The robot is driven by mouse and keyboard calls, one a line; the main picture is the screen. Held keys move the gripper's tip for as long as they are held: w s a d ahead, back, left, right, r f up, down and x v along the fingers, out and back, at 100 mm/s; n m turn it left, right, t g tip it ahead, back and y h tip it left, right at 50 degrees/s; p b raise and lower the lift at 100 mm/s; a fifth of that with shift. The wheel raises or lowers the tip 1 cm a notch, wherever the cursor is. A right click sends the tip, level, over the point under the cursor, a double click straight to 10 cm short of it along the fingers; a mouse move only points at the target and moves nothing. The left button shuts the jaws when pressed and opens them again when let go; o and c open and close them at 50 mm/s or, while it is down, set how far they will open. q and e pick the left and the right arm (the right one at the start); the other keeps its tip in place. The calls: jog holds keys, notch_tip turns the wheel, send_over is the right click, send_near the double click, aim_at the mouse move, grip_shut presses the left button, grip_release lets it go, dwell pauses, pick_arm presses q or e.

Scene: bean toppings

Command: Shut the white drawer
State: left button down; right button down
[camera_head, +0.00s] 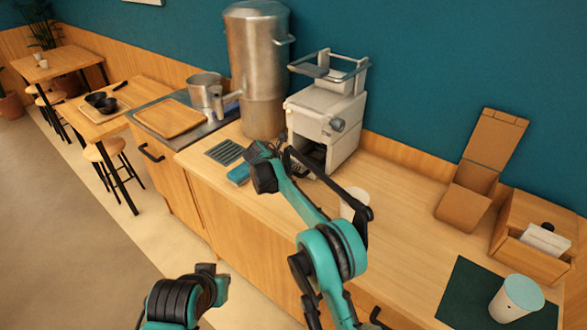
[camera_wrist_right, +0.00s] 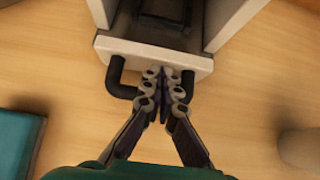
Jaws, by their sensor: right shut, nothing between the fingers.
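The white drawer (camera_wrist_right: 112,48) is at the base of the white machine (camera_head: 325,115). In the right wrist view its front panel stands out from the machine's side walls, with a dark interior behind it. Its black handle (camera_wrist_right: 116,80) faces me. My right gripper (camera_wrist_right: 163,74) is shut and empty, its tips at the middle of the drawer front, over the handle. I cannot tell whether they touch. In the head view my right arm hides most of the drawer and the fingertips. Only links of my left arm show at bottom left; its fingers are not visible.
A metal urn (camera_head: 258,75) stands left of the machine. A teal object (camera_head: 238,174) lies near a slotted grate (camera_head: 224,152). A pale cup (camera_head: 354,203) stands right of my right arm. Counter between it and the brown cardboard box (camera_head: 466,205) is clear.

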aim_at(302, 163)
jog(key=shift+w+d+r+p, duration=0.15)
jog(key=shift+w+d+p, duration=0.7)
jog(key=shift+w, duration=0.35)
jog(key=shift+d, duration=0.1)
